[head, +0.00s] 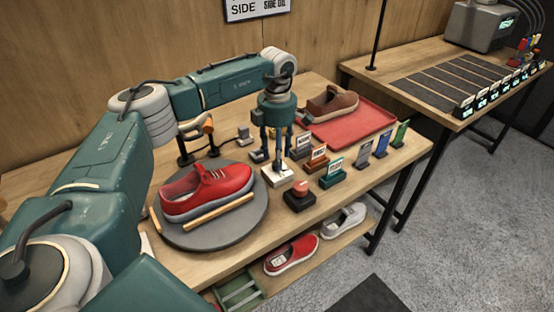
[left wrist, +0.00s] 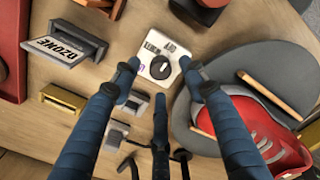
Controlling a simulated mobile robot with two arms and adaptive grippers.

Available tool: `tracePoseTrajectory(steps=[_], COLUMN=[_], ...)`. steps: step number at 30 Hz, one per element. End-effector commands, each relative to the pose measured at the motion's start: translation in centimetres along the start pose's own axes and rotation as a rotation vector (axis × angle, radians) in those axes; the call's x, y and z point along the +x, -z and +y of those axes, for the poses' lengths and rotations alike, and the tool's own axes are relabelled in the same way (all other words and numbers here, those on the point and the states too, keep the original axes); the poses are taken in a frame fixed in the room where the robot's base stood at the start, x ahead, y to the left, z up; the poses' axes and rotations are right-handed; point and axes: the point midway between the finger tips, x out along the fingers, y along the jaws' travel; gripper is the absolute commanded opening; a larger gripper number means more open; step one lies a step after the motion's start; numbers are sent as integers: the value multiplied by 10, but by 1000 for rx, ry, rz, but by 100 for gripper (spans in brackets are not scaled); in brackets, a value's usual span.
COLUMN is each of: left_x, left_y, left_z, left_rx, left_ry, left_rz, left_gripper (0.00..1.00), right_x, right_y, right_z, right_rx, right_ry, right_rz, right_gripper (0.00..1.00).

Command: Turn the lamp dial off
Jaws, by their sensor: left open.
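The lamp dial is a white box with a round black knob (left wrist: 161,69); in the head view it shows as a white block (head: 278,177) just right of the round grey turntable. My left gripper (head: 277,152) points down above this block. Its blue fingers (left wrist: 160,72) are spread open, with tips around the near side of the knob in the left wrist view. I cannot tell whether they touch it. Nothing is held. The printing on the box is too small to read fully. My right gripper is not in view.
A red sneaker (head: 208,189) lies on the grey turntable (head: 225,238). A brown shoe (head: 331,104) rests on a red tray (head: 372,122) behind.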

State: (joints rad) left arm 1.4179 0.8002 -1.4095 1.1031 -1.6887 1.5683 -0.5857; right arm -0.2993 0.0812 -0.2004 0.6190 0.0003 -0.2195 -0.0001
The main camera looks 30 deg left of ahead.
Motion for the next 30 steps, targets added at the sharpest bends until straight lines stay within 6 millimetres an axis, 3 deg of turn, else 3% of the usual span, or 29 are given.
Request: tracePoseTrajectory(steps=[6, 13, 30], left_x=[-50, -84, -92], left_y=[-1, 0, 0], left_z=[1, 1, 0], left_rx=[0, 0, 0], left_ry=[-3, -2, -1], left_rz=[-4, -3, -1], left_gripper=[43, 43, 43], right_x=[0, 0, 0], right_y=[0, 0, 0], right_z=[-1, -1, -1], right_rx=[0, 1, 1], right_ry=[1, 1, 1], right_rz=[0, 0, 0], right_gripper=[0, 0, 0])
